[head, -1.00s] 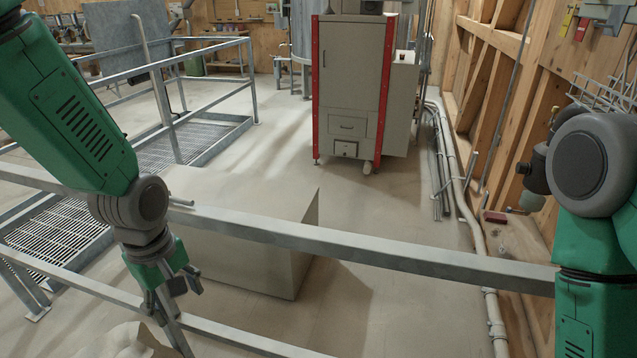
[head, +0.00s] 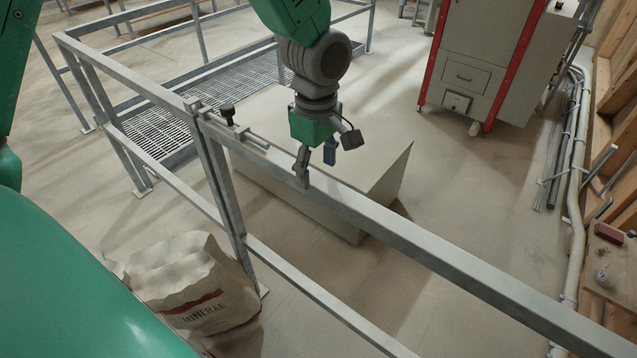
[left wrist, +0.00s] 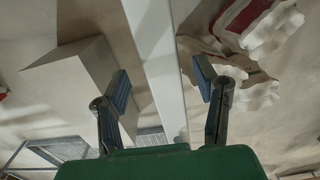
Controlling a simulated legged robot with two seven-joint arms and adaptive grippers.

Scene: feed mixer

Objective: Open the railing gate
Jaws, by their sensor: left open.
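The railing gate (head: 440,250) is a grey metal frame whose top rail runs from centre left to the lower right in the head view. At its left end, two uprights stand side by side with hardly a gap. A slide bolt (head: 240,134) with a dark knob (head: 227,114) sits on top there. My left gripper (head: 318,163) is open at the top rail, right of the bolt. One finger is on the near side and the other towards the far side. In the left wrist view, the rail (left wrist: 160,65) passes between the open fingers (left wrist: 162,90). Contact cannot be told. My right gripper is not seen.
A mineral bag (head: 195,285) stands by the gate's left post on the near side. A beige box (head: 370,190) stands just beyond the rail. A beige and red cabinet (head: 487,60) stands further back. Pipes (head: 575,190) run along the right wall. Floor between is clear.

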